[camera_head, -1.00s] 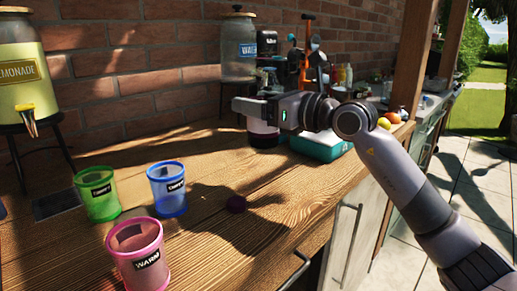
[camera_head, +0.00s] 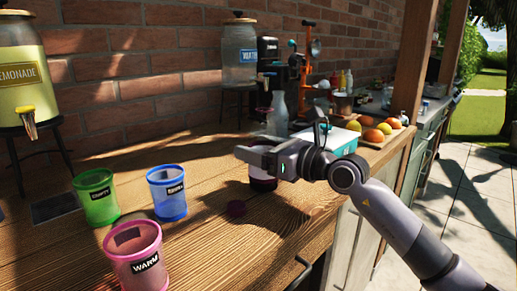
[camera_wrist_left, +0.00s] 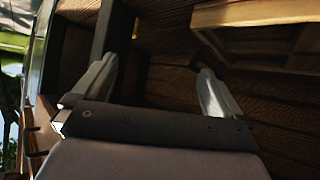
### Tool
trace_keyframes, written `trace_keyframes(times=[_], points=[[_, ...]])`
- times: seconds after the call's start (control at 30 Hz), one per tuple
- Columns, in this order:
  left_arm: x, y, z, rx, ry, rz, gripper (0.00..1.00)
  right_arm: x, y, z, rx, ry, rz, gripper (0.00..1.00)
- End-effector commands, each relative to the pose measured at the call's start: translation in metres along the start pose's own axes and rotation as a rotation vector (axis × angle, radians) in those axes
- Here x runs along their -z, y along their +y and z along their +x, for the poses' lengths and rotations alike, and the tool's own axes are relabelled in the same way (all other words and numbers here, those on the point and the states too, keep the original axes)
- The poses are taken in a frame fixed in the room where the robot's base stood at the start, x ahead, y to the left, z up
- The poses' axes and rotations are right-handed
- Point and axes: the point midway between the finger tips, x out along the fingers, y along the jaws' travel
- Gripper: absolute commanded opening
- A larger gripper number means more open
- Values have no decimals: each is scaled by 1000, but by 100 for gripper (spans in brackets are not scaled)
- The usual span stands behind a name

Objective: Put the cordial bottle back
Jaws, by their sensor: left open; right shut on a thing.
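My right gripper (camera_head: 258,150) is shut around the cordial bottle (camera_head: 262,182), whose dark red lower part shows below the fingers. A clear glass neck and shoulder rise just behind the gripper and look like its upper part. The fingers hide the bottle's middle. I cannot tell whether its base touches the table.
Green (camera_head: 97,197), blue (camera_head: 168,193) and pink (camera_head: 136,254) cups stand on the table at left. The lemonade dispenser (camera_head: 22,75) and water dispenser (camera_head: 239,55) stand by the wall. A teal-sided box (camera_head: 335,140) and fruit lie behind my right arm.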

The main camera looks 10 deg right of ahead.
Motion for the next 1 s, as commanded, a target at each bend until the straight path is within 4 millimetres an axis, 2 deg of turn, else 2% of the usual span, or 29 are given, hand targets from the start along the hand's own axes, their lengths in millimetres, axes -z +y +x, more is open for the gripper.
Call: trace_keyframes(times=[0.1, 0.13, 0.2, 0.57, 0.77, 1.0], points=[[-2, 0, 1, 0, 0, 0, 100, 2, 0, 0, 0, -4, -1, 21], [-1, 0, 1, 0, 0, 0, 100, 3, 0, 0, 0, 0, 0, 82], [-1, 0, 1, 0, 0, 0, 100, 3, 0, 0, 0, 0, 0, 98], [1, 0, -1, 0, 0, 0, 100, -2, 0, 0, 0, 0, 0, 98], [0, 0, 0, 0, 0, 0, 100, 1, 0, -24, 1, 1, -1, 98], [-3, 0, 2, 0, 0, 0, 100, 2, -1, -73, 2, 3, -2, 98]])
